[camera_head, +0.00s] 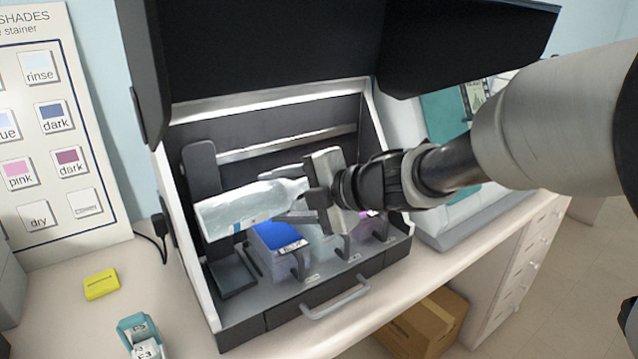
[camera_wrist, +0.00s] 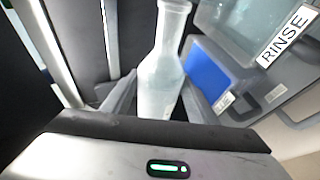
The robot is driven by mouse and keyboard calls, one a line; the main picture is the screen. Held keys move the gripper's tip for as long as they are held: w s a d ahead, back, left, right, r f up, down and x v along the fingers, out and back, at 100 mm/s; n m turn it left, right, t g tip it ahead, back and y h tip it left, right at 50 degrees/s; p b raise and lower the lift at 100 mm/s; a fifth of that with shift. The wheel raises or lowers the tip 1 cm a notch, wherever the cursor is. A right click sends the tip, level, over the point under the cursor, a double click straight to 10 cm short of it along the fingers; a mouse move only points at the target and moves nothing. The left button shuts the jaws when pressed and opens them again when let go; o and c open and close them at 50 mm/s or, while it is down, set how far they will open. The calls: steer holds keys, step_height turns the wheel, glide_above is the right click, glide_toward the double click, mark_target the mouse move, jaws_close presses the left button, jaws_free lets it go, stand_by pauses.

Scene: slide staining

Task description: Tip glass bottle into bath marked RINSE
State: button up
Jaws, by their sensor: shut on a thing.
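The glass bottle (camera_head: 240,207) is pale and clear. In the head view it lies nearly level, its wide end to the left and its narrower end to the right. My gripper (camera_head: 300,206) is shut on it and holds it above the stainer's baths. In the wrist view the bottle (camera_wrist: 160,85) stands between my fingers (camera_wrist: 160,100), its neck toward the top. The bath marked RINSE (camera_wrist: 245,25) holds clear liquid at upper right there. In the head view a clear bath (camera_head: 329,250) sits right of the blue one, partly hidden by my gripper.
A blue bath (camera_head: 283,254) and a purple bath (camera_head: 372,228) flank the clear one inside the dark stainer (camera_head: 290,315), whose lid is raised. A yellow block (camera_head: 101,284) and a teal holder (camera_head: 140,335) are on the counter. A shade chart (camera_head: 50,130) stands at left.

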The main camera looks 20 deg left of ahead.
steer(key=shift+f+b, duration=0.65)
steer(key=shift+f, duration=0.6)
steer(key=shift+w+r+m, duration=0.1)
steer(key=shift+r+m, duration=0.15)
steer(key=shift+m, duration=0.05)
stand_by(0.4)
steer(key=shift+y, duration=0.4)
